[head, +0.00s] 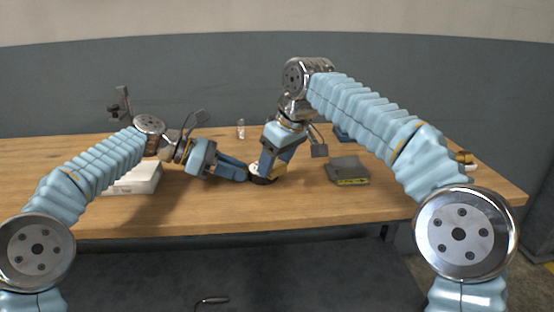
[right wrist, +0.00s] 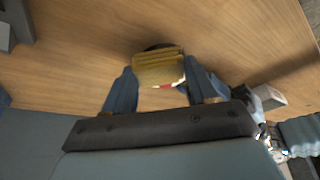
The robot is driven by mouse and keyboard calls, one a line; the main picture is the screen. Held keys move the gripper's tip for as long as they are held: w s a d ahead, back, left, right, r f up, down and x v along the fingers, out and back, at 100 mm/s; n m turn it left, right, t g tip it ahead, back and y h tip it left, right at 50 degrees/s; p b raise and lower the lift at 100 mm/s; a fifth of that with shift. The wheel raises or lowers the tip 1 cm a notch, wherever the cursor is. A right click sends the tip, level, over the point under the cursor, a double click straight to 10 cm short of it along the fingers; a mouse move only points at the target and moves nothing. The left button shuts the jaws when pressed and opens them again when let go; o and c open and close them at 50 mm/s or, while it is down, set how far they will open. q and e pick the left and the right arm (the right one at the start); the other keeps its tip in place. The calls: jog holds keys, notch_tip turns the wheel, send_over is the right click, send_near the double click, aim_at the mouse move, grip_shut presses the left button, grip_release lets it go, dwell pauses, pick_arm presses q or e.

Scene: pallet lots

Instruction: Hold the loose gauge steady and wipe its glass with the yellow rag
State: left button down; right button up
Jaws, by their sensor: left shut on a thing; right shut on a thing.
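The gauge (head: 262,180) is a small round thing with a dark rim and a pale face, low over the wooden table near its middle. My left gripper (head: 247,174) reaches it from the left and is shut on its side. My right gripper (head: 268,170) comes down from above, shut on the folded yellow rag (head: 280,168). In the right wrist view the rag (right wrist: 158,68) lies between the two fingers and covers most of the gauge. A dark rim edge and a bit of pale face with a red mark (right wrist: 166,87) show around it.
A white box (head: 138,180) lies left, beneath my left arm. A dark grey box with a yellow stripe (head: 347,169) lies right of the gauge. A small clear bottle (head: 240,129) stands at the back. A brass-coloured fitting (head: 465,158) is at the right end. The front middle is clear.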

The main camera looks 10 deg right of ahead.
jog(key=shift+s+a, duration=0.45)
jog(key=shift+a, duration=0.05)
jog(key=shift+w, duration=0.1)
jog(key=shift+w+d+f, duration=0.1)
jog(key=shift+w+d, duration=0.45)
jog(key=shift+d, duration=0.2)
jog(key=shift+s+a, duration=0.65)
jog(key=shift+a, duration=0.1)
